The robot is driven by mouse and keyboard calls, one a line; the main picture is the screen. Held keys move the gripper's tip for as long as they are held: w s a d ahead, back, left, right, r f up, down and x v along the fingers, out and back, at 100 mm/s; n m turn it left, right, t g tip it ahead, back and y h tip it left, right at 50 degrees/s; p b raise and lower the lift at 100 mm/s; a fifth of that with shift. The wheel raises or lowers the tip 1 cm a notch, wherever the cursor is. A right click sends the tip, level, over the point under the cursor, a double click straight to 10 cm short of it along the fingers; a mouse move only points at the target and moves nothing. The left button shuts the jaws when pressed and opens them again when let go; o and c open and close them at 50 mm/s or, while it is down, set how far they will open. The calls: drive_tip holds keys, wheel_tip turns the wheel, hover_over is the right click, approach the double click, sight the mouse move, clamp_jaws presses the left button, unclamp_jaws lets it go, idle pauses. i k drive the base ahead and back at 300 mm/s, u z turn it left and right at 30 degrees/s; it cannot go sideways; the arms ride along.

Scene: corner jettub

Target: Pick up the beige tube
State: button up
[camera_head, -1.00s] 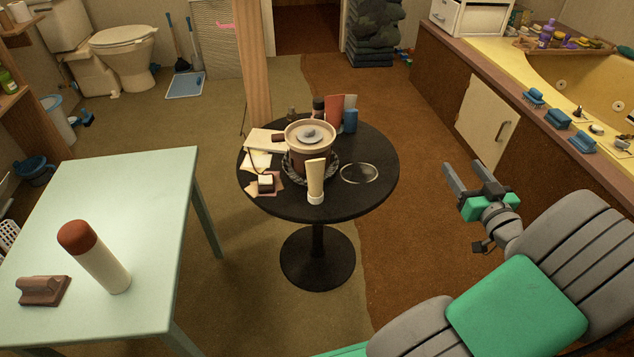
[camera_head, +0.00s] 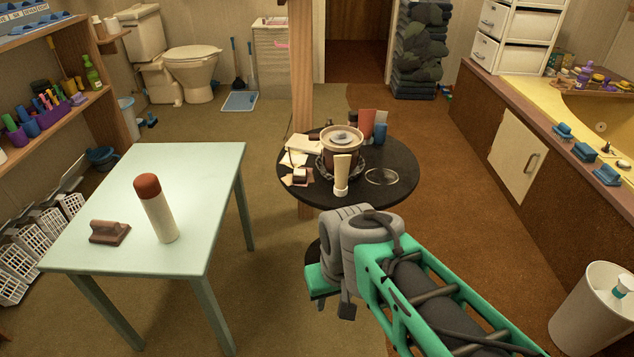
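The beige tube (camera_head: 341,171) stands upright on its white cap near the front edge of the round black table (camera_head: 296,196), just in front of a brown pot with a pale lid (camera_head: 343,143). My gripper (camera_head: 320,281) is in front of and below the tabletop in the picture, apart from the tube. Only its green housing shows clearly. Its fingers are hidden behind my wrist, so I cannot see whether they are open.
Around the pot stand a red item (camera_head: 367,122) and a blue item (camera_head: 380,132), with papers (camera_head: 297,159) at left and a clear round dish (camera_head: 381,177) at right. A wooden post (camera_head: 302,80) rises behind. A pale green table (camera_head: 205,190) stands left; a tub counter (camera_head: 560,150) lies right.

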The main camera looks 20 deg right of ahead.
sight(342, 162)
drive_tip(key=z, duration=0.1)
drive_tip(key=i, duration=0.85)
drive_tip(key=u, duration=1.15)
